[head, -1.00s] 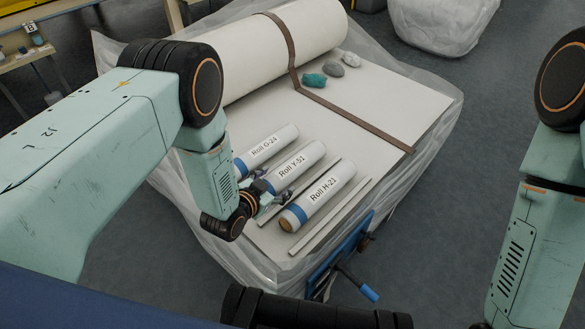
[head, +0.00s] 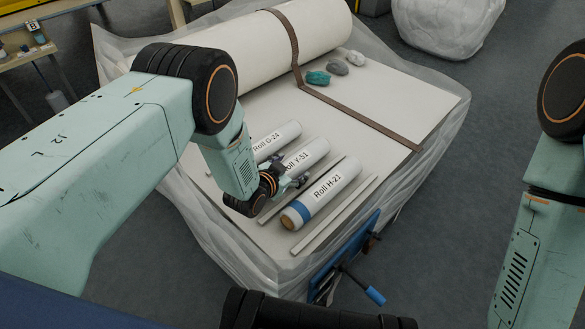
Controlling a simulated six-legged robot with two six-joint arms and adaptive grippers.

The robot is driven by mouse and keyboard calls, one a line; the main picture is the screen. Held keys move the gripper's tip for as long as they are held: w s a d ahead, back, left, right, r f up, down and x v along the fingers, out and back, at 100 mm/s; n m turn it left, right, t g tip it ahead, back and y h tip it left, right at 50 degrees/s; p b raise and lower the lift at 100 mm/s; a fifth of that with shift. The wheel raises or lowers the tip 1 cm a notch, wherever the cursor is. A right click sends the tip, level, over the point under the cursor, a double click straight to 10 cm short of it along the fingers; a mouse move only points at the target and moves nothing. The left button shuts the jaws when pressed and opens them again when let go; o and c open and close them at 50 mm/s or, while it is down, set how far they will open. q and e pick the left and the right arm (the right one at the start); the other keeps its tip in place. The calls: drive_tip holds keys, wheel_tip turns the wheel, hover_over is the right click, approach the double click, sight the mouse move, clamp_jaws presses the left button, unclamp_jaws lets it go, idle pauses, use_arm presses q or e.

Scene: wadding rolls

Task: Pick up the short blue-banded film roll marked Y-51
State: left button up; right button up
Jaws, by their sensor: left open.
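The roll marked Y-51 (head: 308,155) lies on the white padded surface between two other rolls. Its label shows partly, and its near end with any blue band is hidden behind my left gripper. My left gripper (head: 292,183) is open at the near end of this roll; its fingers are small and partly lost against the roll, so I cannot tell whether they touch it. My right arm shows at the right edge, but its gripper is out of view.
Roll G-24 (head: 281,135) lies to the left and blue-banded Roll H-21 (head: 330,192) to the right. Thin strips (head: 338,215) flank H-21. A large white roll (head: 240,50), a brown strap (head: 360,119) and teal and grey lumps (head: 318,78) lie farther back. A blue-handled clamp (head: 373,295) is at the front edge.

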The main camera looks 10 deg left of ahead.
sight(291, 164)
use_arm(q)
clamp_jaws()
wheel_tip(291, 164, up, 18)
drive_tip(key=p, duration=0.7)
drive_tip(key=shift+p, duration=0.4)
